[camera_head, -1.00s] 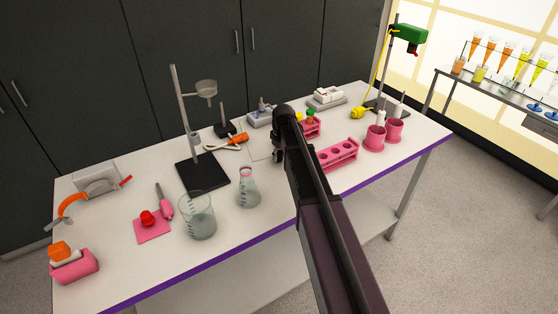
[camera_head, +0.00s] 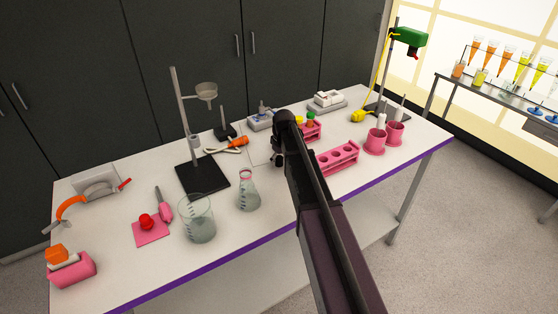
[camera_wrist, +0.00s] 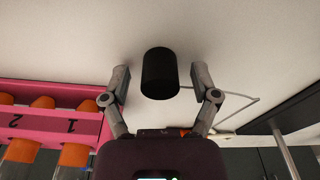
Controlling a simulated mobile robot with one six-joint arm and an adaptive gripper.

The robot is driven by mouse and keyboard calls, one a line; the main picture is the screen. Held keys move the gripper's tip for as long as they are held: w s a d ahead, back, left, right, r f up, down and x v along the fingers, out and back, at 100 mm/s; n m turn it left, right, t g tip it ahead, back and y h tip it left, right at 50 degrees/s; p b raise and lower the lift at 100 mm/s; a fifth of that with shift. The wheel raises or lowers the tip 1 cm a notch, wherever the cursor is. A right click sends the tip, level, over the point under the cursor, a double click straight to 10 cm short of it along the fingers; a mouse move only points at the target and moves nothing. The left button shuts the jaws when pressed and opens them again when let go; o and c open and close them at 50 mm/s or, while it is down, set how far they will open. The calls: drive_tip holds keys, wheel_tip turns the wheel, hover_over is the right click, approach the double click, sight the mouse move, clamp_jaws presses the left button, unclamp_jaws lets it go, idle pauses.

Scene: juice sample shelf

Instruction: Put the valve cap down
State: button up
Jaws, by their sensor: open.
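The valve cap, a plain black cylinder (camera_wrist: 158,73), is at the white tabletop in the wrist view. My gripper (camera_wrist: 160,78) is open, with one finger on each side of the cap. A gap shows between the cap and each finger. I cannot tell whether the cap's base touches the table. In the head view my gripper (camera_head: 277,159) is low over the table's middle, mostly behind my arm, and the cap is hidden.
A pink tube rack (camera_wrist: 50,122) is close to my gripper in the wrist view. In the head view a conical flask (camera_head: 248,193), a beaker (camera_head: 198,222) and a black stand base (camera_head: 203,176) are to the left. Another pink rack (camera_head: 338,160) is to the right.

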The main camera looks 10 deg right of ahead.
drive_tip(key=shift+r, duration=0.15)
wheel_tip(320, 180, up, 12)
drive_tip(key=s+p, duration=0.1)
drive_tip(key=p, duration=1.1)
drive_tip(key=shift+d, duration=0.35)
drive_tip(key=shift+s, duration=0.15)
idle(0.4)
drive_tip(key=s+a+m, duration=0.2)
drive_tip(key=s+m, duration=0.1)
drive_tip(key=s, duration=1)
drive_tip(key=s+a+m+g, duration=0.1)
drive_tip(key=s+a+m, duration=0.1)
drive_tip(key=s, duration=1)
drive_tip(key=shift+s+m+h, duration=0.3)
drive_tip(key=shift+s+m, duration=0.1)
drive_tip(key=shift+m, duration=0.1)
